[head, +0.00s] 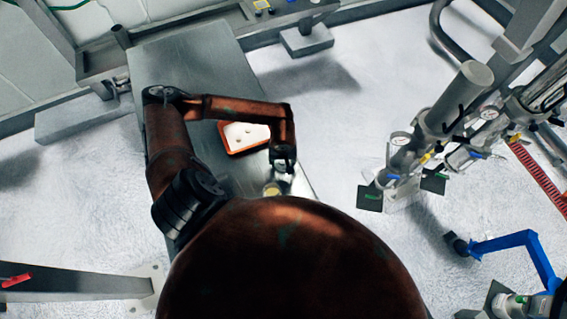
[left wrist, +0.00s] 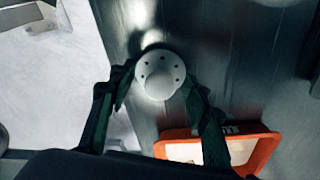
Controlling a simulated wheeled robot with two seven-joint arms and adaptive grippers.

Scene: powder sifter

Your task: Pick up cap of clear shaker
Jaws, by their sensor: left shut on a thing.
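In the left wrist view a round white cap (left wrist: 160,72) with small dark holes around a domed middle sits between the fingers of my left gripper (left wrist: 155,88), which is shut on it. In the head view my left gripper (head: 283,160) points down near the right edge of the metal table. A small pale, yellowish object (head: 272,189) shows just below it, partly hidden by my own body. I cannot tell whether this is the clear shaker, or whether the cap is apart from it. My right gripper is not in view.
An orange-rimmed tray (head: 224,141) with white contents lies on the metal table (head: 190,60), close to the left gripper; it also shows in the left wrist view (left wrist: 265,150). The table's far part is bare. Metal machinery (head: 450,105) stands on the floor to the right.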

